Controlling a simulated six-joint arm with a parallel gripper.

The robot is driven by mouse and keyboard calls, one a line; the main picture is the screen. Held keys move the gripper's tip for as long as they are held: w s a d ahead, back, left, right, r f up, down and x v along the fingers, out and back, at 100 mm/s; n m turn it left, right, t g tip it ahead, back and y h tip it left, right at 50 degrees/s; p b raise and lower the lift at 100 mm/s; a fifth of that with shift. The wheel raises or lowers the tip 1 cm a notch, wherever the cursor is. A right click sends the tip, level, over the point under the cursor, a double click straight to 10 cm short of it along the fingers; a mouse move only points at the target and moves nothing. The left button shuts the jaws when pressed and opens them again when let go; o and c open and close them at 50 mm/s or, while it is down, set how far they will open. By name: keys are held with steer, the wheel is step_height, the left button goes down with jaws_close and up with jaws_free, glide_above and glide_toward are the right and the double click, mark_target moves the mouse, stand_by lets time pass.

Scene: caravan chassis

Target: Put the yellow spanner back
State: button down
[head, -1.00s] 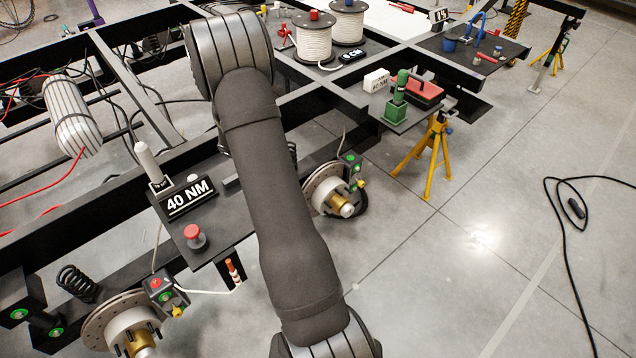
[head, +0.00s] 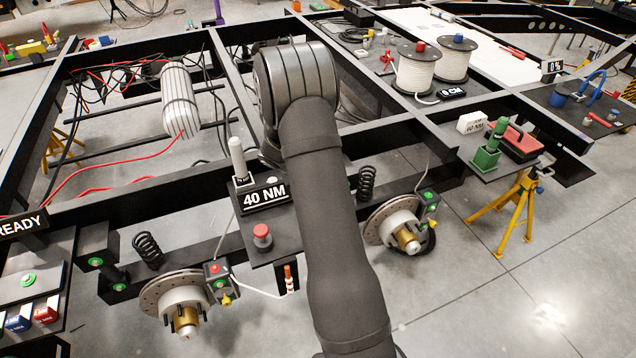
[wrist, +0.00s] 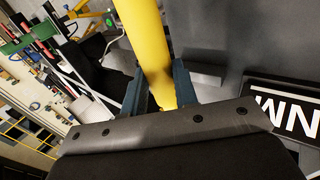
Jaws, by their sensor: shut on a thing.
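My gripper (wrist: 159,84) is shut on the yellow spanner (wrist: 147,35) in the wrist view. A smooth yellow shaft passes between the two dark blue-grey fingers and runs out of the top of the picture. The spanner's far end is out of view and its lower end is hidden by the gripper body. A black plate with white "NM" lettering (wrist: 285,108) lies to the right of the gripper. In the head view my arm hides both gripper and spanner. The "40 NM" sign (head: 263,195) there stands just left of my forearm.
A grey upright post (head: 238,160) and a red-topped knob (head: 262,236) stand near the sign. Brake discs (head: 180,297) and (head: 396,224) flank this shelf. Black chassis beams surround it. A green tool (head: 488,150) and red box (head: 517,143) sit right. Floor is clear at lower right.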

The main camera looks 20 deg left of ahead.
steer(key=shift+f, duration=3.05)
steer(key=c, duration=1.1)
jaws_free()
steer(key=shift+o, duration=0.2)
steer(key=v, duration=1.7)
steer(key=shift+s+r, duration=0.15)
steer(key=shift+r, duration=0.05)
